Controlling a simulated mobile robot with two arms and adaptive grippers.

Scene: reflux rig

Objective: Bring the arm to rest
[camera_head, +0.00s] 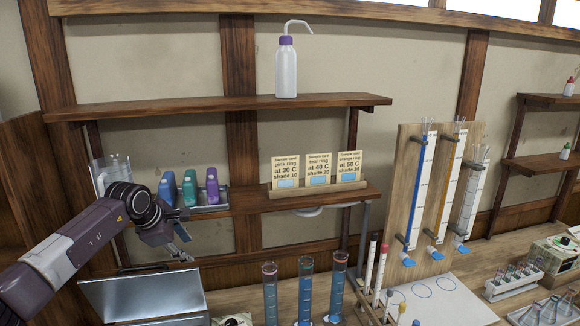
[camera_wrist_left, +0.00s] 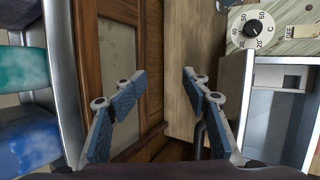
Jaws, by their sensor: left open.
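My left arm (camera_head: 75,250) comes in from the left in the head view. My left gripper (camera_head: 183,245) hangs in front of the lower shelf, just below the coloured bottles and above the metal-lidded box. In the left wrist view the gripper (camera_wrist_left: 163,74) is open, with its two blue-padded fingers apart and nothing between them. Behind the fingers are a wooden panel and a shelf edge. My right gripper is not in view.
Teal and purple bottles (camera_head: 190,189) stand in a rack close above the gripper. The metal lid (camera_head: 143,294) lies below it. Blue cylinders (camera_head: 305,290) stand to the right. A temperature dial (camera_wrist_left: 251,30) shows in the left wrist view.

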